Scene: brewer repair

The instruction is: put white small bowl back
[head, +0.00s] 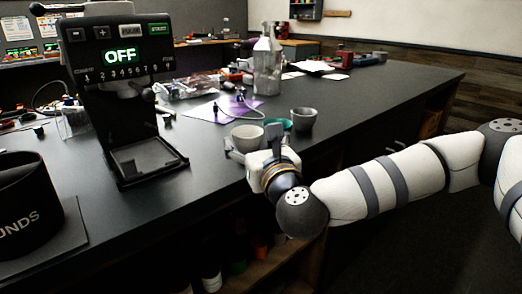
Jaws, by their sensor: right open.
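The white small bowl (247,138) stands upright on the dark counter, near its front edge and right of the coffee brewer (122,95). My right gripper (247,152) is open at the front side of the bowl, with its fingers low beside it. Part of the bowl's lower front is hidden by the gripper. I cannot tell whether the fingers touch it. The brewer's display reads OFF. My left gripper is not in view.
A grey cup (304,119) and a teal dish (278,124) stand just right of the bowl. A black grounds bin (25,205) is at left. The counter's right part (385,95) is clear.

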